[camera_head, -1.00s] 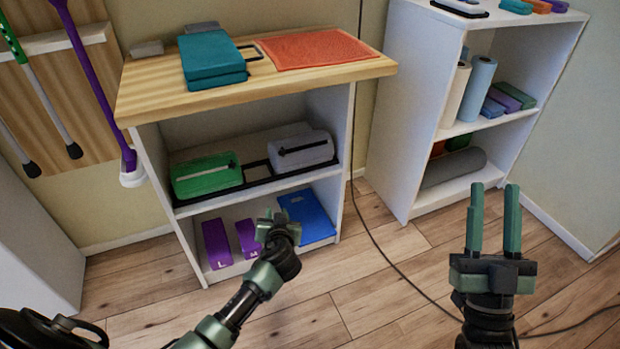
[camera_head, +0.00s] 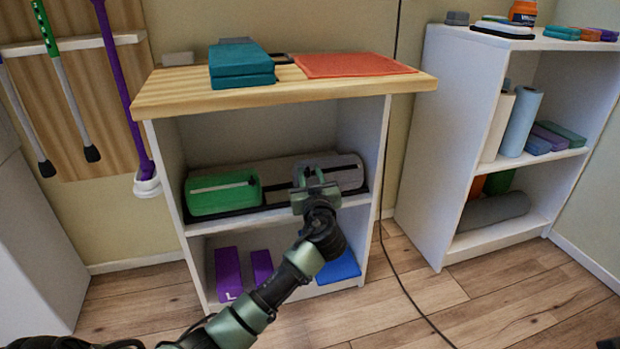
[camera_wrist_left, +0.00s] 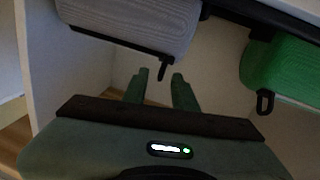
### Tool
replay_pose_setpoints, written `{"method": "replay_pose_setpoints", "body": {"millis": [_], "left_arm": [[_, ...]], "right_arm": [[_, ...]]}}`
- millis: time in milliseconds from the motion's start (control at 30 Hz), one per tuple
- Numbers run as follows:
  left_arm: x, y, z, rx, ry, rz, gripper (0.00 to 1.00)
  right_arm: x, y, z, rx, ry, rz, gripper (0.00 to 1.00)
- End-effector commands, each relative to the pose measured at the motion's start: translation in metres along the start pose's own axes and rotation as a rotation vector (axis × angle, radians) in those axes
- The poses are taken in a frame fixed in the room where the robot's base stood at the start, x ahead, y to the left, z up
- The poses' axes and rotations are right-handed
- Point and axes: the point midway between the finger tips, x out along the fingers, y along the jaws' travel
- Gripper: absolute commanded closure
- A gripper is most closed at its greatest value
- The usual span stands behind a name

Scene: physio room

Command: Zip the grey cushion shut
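The grey cushion (camera_head: 348,172) lies on the middle shelf at the right, partly hidden behind my left gripper (camera_head: 312,178). In the left wrist view the grey cushion (camera_wrist_left: 140,18) is at the top left, with a black strip along its edge and a dark zip pull (camera_wrist_left: 163,70) at the strip's end. My left gripper also shows in that view (camera_wrist_left: 160,76), its two green fingers apart. The pull appears between the fingertips in the picture; I see no finger closed on it. Whether the zip is open is unclear. My right gripper is out of view.
A green cushion (camera_head: 222,193) with its own pull (camera_wrist_left: 265,102) lies left of the grey one. The wooden top (camera_head: 170,92) overhangs the shelf. Purple blocks (camera_head: 229,272) and a blue block (camera_head: 340,267) are below. A cable (camera_head: 384,240) hangs right of the unit.

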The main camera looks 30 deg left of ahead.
Motion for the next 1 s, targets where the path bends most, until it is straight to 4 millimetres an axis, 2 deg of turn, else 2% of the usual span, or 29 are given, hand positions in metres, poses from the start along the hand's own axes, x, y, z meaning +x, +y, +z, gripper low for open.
{"method": "replay_pose_setpoints", "body": {"millis": [100,367,467,1000], "left_arm": [[0.0068,0.0000,0.0005,0.000,0.000,0.001,0.72],[0.0079,0.0000,0.0000,0.000,-0.001,0.001,0.72],[0.0078,0.0000,0.0001,0.000,-0.001,0.001,1.00],[0.0074,0.0005,0.0010,0.000,-0.003,0.002,1.00]], "right_arm": [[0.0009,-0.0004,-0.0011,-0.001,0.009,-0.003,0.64],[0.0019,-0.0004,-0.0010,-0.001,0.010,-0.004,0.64],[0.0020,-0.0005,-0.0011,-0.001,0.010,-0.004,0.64],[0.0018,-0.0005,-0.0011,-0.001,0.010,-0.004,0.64]]}}
